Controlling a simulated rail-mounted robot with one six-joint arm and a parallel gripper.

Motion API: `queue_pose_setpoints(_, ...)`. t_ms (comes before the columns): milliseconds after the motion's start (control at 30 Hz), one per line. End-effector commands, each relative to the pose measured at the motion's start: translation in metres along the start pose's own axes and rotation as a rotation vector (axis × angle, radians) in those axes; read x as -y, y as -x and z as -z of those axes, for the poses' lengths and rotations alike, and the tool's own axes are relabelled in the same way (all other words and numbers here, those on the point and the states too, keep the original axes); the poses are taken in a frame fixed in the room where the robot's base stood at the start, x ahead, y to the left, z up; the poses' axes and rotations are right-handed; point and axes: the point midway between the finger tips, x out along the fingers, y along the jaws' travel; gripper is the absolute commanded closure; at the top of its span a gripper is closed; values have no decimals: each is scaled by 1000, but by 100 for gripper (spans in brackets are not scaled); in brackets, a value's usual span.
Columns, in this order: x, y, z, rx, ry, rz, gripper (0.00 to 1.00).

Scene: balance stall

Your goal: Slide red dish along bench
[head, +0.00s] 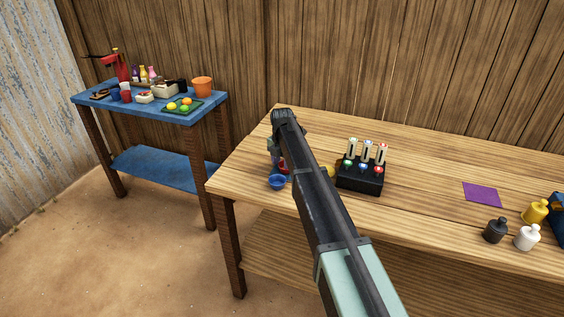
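The red dish (283,167) is on the wooden bench (240,165) near its left end; only a small part shows, the rest is hidden behind my arm. A blue dish (277,182) sits just in front of it, close to the bench's front edge. My gripper (273,157) is mostly hidden behind my dark arm link. The bit that shows is right beside or over the red dish; I cannot tell if they touch. Its fingers cannot be made out.
A black rack (360,177) with several coloured pieces and upright cards stands right of my arm. A yellow thing (329,171) is partly hidden beside it. A purple mat (482,194), black bottle (495,230), white bottle (527,237) and yellow bottle (535,212) are further right. A cluttered blue table (150,111) stands left.

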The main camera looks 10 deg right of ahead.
Motion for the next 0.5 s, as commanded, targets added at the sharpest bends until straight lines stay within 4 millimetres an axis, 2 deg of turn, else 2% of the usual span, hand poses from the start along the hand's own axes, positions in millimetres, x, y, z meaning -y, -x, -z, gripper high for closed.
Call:
queue_pose_setpoints(167, 0, 2, 0, 0, 0, 0, 54)
queue_pose_setpoints(267, 0, 11, 0, 0, 0, 0, 54)
queue_pose_setpoints(367, 0, 27, 0, 0, 0, 0, 54)
queue_pose_setpoints(500, 0, 60, 0, 0, 0, 0, 54)
